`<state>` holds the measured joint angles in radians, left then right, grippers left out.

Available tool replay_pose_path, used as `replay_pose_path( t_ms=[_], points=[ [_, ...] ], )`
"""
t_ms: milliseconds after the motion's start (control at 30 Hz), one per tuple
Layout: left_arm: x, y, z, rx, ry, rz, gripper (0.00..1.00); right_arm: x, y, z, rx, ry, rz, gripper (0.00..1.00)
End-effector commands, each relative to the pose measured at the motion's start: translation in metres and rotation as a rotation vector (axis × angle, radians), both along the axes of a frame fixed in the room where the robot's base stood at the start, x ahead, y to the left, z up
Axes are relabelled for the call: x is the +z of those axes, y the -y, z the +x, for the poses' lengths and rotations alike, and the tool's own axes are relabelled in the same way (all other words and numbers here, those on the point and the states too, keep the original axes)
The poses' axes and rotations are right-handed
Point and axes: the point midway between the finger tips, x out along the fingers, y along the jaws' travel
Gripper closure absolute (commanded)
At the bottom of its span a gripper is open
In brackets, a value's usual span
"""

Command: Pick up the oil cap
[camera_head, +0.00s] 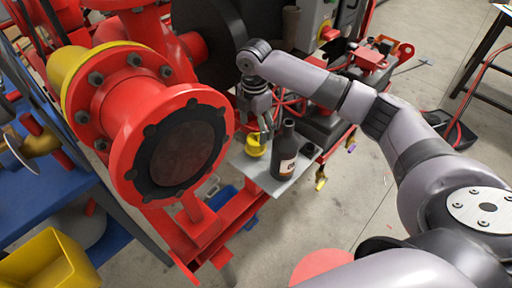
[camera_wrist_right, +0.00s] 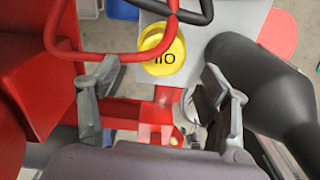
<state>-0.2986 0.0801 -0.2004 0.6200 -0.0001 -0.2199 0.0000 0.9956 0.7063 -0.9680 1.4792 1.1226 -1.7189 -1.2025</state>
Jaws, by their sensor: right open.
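The yellow oil cap (camera_head: 254,147) sits on a small grey plate (camera_head: 262,180) beside the red pump flange. In the right wrist view the oil cap (camera_wrist_right: 163,46) shows its top with raised lettering, upside down, and a red hose crosses partly over it. My right gripper (camera_head: 264,130) points down just above the cap in the head view. In the wrist view my right gripper (camera_wrist_right: 160,103) has its fingers spread with nothing between them, and the cap lies beyond the fingertips. My left gripper is not in view.
A dark bottle (camera_head: 288,148) with a label stands on the plate close to the right of the cap; the bottle (camera_wrist_right: 268,88) is also near the right finger in the wrist view. The large red flanged pipe (camera_head: 180,145) is on the left. Red hoses (camera_head: 290,103) run behind the gripper.

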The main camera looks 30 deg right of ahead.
Motion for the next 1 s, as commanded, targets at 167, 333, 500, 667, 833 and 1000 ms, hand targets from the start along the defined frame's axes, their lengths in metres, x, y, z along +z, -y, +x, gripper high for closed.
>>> replay_pose_path(
  t_ms=[167,333,500,667,833,1000],
  points=[
    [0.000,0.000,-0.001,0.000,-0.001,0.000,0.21,-0.014,0.000,0.000,0.000,0.002,0.001,0.29],
    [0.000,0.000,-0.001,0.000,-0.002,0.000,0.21,-0.032,0.005,-0.001,-0.002,-0.003,-0.002,0.29],
    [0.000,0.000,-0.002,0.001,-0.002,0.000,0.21,-0.057,0.008,-0.001,0.000,-0.001,0.000,0.29],
    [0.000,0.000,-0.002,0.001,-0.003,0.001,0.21,-0.066,0.008,0.000,0.000,0.002,0.000,0.29],
    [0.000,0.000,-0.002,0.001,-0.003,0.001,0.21,-0.066,0.008,0.000,0.000,0.002,0.000,0.29],
    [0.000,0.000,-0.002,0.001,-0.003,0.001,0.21,-0.066,0.008,0.000,0.000,0.002,0.000,0.39]
  ],
)
